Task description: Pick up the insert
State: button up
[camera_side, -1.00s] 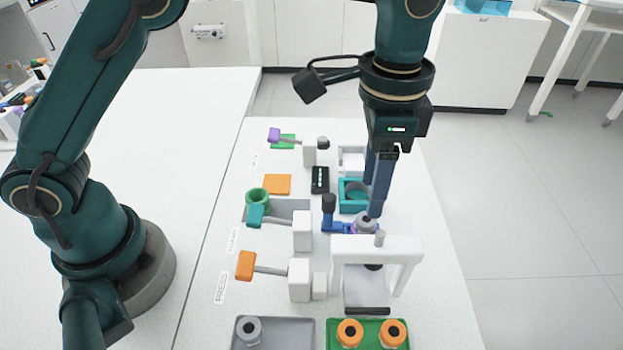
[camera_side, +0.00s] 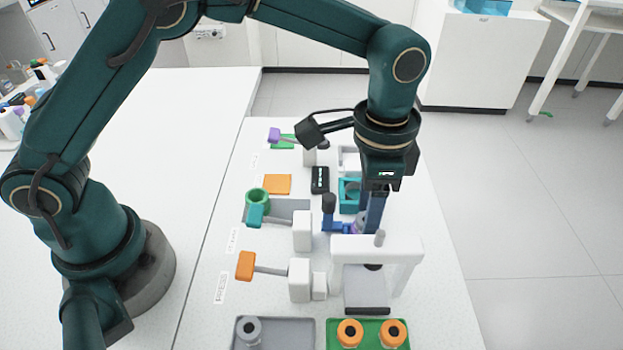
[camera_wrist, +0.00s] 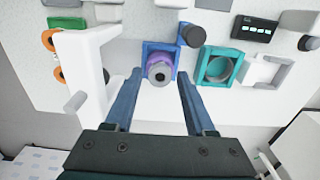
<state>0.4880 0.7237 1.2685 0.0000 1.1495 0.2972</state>
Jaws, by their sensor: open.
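A grey round insert (camera_wrist: 159,71) with a dark central hole stands in a purple ring (camera_wrist: 158,60) at the blue holder (camera_wrist: 150,48). In the side view the blue holder (camera_side: 329,219) shows, but the insert is mostly hidden behind my fingers. My gripper (camera_side: 371,230) is down at the holder. In the wrist view my gripper (camera_wrist: 158,74) is open, with one blue finger on each side of the insert. Gaps show between the fingers and the insert, so I see no contact.
A white arch-shaped press (camera_side: 377,248) stands close in front of my fingers. A teal square holder (camera_side: 349,204) is just behind. A grey tray (camera_side: 290,335) with a grey piece and a green tray (camera_side: 371,345) with orange-topped pieces lie in front. White floor-side table space is clear at right.

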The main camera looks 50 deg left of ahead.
grip_shut()
jog(key=shift+r, duration=2.75)
